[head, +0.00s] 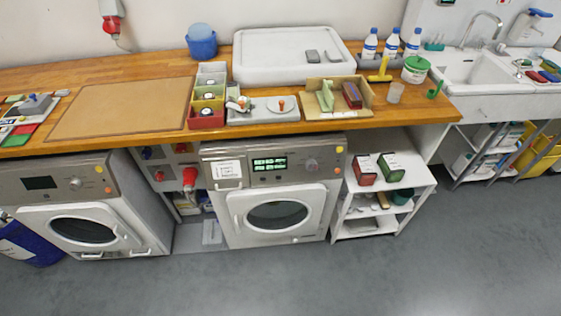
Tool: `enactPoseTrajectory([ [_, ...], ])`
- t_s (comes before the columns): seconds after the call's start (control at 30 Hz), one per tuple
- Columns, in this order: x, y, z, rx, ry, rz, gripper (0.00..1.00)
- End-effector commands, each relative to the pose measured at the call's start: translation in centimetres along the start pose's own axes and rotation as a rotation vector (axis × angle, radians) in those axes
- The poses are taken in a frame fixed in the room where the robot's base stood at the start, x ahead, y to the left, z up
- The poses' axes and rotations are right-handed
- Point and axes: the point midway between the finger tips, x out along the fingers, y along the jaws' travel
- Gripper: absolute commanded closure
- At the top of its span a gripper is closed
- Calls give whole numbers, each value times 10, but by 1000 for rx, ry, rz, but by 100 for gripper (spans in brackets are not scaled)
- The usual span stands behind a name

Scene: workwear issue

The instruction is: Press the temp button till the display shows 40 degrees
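A washing machine (216,200) with a round door stands under the wooden counter, in the middle of the head view. Its display (269,164) is lit green, but the characters are too small to read. Right of the display are a round knob (312,164) and small orange and yellow buttons (338,170). I cannot tell which is the temp button. A second machine (140,209) at the left has a dark display (40,183), a knob and similar buttons. My gripper is not in view.
The grey floor (300,275) before the machines is clear. A white shelf unit (404,179) stands close right of the lit machine. The counter (290,127) overhangs the panels and bears bins and trays. A blue drum (32,244) stands at far left.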

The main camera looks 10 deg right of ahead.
Motion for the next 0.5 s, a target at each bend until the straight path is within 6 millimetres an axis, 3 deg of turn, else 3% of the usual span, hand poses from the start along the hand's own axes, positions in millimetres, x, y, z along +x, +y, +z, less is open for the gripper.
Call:
enactPoseTrajectory([
  [0.03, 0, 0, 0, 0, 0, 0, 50],
  [0.23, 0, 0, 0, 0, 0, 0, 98],
  [0.5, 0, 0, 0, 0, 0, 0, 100],
])
